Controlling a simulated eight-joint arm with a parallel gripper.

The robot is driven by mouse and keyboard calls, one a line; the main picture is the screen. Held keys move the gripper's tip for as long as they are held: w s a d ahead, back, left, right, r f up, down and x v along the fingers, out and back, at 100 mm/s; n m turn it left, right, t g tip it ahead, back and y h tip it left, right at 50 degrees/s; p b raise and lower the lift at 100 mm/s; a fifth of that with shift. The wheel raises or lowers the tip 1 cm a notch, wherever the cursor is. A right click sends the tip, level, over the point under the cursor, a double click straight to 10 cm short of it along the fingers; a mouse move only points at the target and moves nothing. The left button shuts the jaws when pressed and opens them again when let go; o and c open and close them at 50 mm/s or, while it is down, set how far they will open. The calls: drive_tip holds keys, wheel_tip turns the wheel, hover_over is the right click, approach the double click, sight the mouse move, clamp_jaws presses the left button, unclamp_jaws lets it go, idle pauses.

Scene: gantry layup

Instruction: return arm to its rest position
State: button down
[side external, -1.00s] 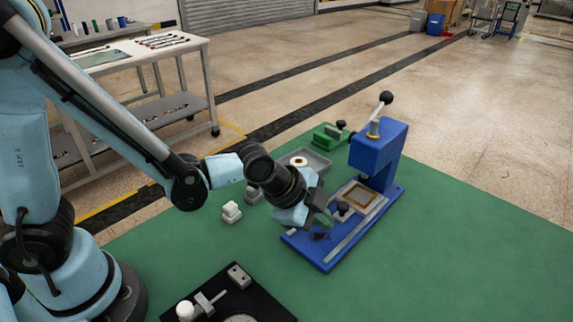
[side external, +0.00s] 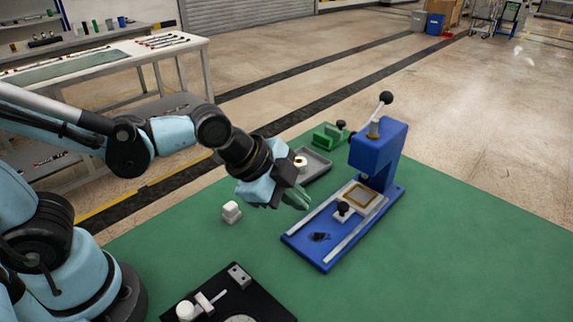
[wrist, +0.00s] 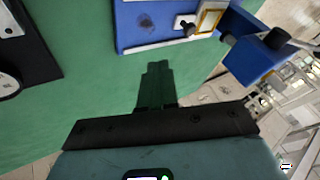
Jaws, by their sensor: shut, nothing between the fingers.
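My gripper (side external: 297,201) is in the air above the green mat (side external: 400,270), to the left of the blue press (side external: 378,150). Its fingers are shut with nothing between them. In the wrist view the closed fingers (wrist: 155,85) point over bare green mat, with the blue press (wrist: 165,22) beyond them. The arm is bent at the elbow, with the wrist sloping down to the right.
On the mat are a white block (side external: 231,211), a grey tray (side external: 318,166), a green fixture (side external: 328,136) and a black plate (side external: 255,297) with a clamp. A workbench (side external: 110,60) stands behind the arm. The front right mat is clear.

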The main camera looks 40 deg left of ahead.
drive_tip(key=s+a+r+n+y, duration=0.1)
drive_tip(key=s+a+n, duration=0.1)
drive_tip(key=a+n, duration=0.5)
drive_tip(key=s+a+r+n+y, duration=0.1)
drive_tip(key=s+a+n+y, duration=0.1)
drive_tip(key=a+n, duration=0.5)
drive_tip(key=shift+r+t, duration=0.3)
